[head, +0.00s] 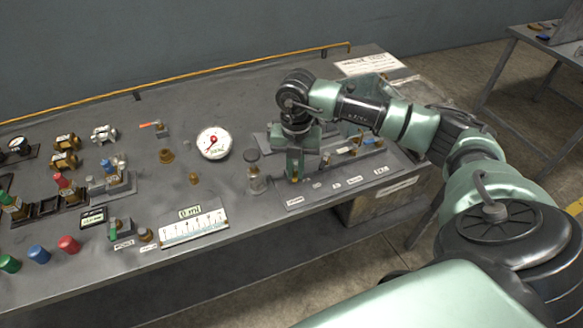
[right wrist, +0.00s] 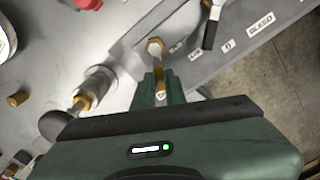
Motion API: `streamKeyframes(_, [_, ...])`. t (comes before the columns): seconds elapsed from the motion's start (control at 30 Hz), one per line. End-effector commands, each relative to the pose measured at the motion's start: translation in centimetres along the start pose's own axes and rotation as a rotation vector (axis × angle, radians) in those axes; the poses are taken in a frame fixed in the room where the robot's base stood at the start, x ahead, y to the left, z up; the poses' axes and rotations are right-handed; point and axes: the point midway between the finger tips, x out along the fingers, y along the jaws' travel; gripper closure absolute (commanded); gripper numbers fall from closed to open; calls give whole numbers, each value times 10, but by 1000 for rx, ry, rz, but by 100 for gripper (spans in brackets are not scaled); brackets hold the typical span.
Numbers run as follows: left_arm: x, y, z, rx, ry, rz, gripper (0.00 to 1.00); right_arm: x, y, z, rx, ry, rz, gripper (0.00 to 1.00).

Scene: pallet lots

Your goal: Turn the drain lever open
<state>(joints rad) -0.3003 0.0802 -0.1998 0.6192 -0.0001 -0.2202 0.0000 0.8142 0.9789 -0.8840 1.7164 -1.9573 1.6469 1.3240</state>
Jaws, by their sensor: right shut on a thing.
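My right gripper (head: 295,178) points down at the left end of a grey valve panel (head: 400,161) on the bench. It is shut on a lever there, which the jaws mostly hide. In the right wrist view, the green fingers (right wrist: 160,88) close around a narrow brass-coloured part (right wrist: 160,74), just below a brass hex nut (right wrist: 155,47). I cannot read this lever's label, so I cannot confirm from it that this is the drain lever. A black-handled lever (right wrist: 212,28) stands farther along the panel. My left gripper is out of view.
A glass-and-metal fitting (head: 256,178) stands just left of the gripper. A round dial gauge (head: 213,143) and a white scale plate (head: 194,226) are farther left. A BLEED label (right wrist: 261,25) is on the panel. The bench's front edge runs close by.

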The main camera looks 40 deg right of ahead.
Motion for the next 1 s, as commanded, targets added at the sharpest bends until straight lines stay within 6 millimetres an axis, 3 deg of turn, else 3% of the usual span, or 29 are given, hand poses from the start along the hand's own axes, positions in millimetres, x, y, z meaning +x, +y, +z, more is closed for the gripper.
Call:
streamKeyframes(0.5, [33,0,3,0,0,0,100,2,-15,4,-402,-2,0,100])
streamKeyframes(1.0, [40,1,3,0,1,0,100,0,-19,5,-523,0,0,100])
